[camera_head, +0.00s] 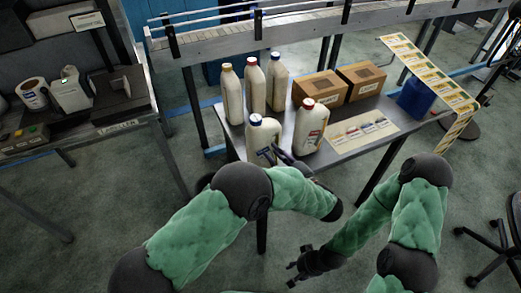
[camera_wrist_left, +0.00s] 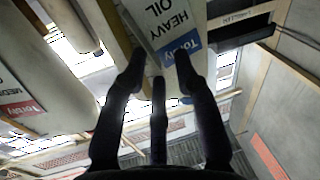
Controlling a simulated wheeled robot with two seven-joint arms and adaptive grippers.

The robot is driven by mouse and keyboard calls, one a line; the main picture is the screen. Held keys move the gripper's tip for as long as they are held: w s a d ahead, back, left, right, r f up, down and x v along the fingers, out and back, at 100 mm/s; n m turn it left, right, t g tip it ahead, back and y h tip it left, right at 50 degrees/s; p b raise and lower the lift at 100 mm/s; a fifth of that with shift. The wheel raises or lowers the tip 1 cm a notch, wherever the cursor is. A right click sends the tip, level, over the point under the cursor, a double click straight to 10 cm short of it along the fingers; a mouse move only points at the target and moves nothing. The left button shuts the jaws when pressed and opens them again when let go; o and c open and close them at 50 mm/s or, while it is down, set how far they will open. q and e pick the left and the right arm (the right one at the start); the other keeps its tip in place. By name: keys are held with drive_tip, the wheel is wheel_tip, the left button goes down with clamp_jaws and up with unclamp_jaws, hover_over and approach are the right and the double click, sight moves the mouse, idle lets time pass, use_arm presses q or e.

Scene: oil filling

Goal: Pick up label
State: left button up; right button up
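A pale card with a row of small coloured labels (camera_head: 362,131) lies at the table's front right. A long sheet of yellow, orange and white labels (camera_head: 431,75) hangs at the right. My left gripper (camera_head: 270,154) is beside the front white jug with a blue cap (camera_head: 262,135). In the left wrist view, its spread fingers (camera_wrist_left: 158,72) are open and empty, pointing towards a white surface marked "HEAVY OIL" (camera_wrist_left: 168,20); whether they touch it is unclear. My right gripper (camera_head: 298,267) hangs over the floor in front of the table, fingers apart and empty.
Several white jugs stand behind, including a red-capped one (camera_head: 310,127). Two cardboard boxes (camera_head: 320,88) and a blue container (camera_head: 416,97) are on the table. A conveyor (camera_head: 230,37) runs behind. A side bench (camera_head: 110,125) stands left; a chair (camera_head: 500,240) is right.

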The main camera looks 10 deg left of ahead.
sight(269, 140)
use_arm(q)
drive_tip(key=shift+d, duration=0.1)
drive_tip(key=shift+c, duration=0.5)
clamp_jaws()
drive_tip(key=shift+r, duration=0.15)
drive_tip(key=shift+r+p, duration=0.55)
drive_tip(key=shift+r, duration=0.05)
wheel_tip(269, 140, up, 2)
drive_tip(key=shift+r+p, duration=0.15)
drive_tip(key=shift+p, duration=0.65)
drive_tip(key=s+r+p, duration=0.5)
drive_tip(key=s+r, duration=0.4)
drive_tip(key=s, duration=0.5)
drive_tip(key=shift+p, duration=0.35)
